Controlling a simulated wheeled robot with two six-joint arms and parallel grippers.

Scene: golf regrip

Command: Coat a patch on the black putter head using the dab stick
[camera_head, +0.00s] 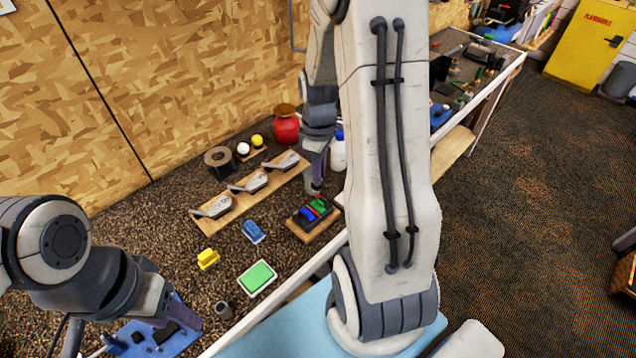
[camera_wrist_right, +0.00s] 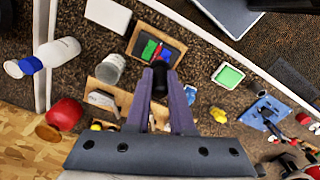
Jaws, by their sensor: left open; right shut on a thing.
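The black putter head (camera_head: 305,216) lies on a small wooden board and carries blue, red and green patches; it also shows in the right wrist view (camera_wrist_right: 146,34). My right gripper (camera_head: 316,186) is shut on a short dark piece that looks like the dab stick (camera_wrist_right: 160,78). Most of the stick is hidden between the fingers. Its end points toward the putter head's near side; I cannot tell whether they touch. My left gripper (camera_head: 168,316) is open, low at the front left over a blue board (camera_head: 165,340).
Several iron heads lie on a long wooden board (camera_head: 238,207). A red jar (camera_head: 286,130) and white bottle (camera_head: 338,153) stand behind.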

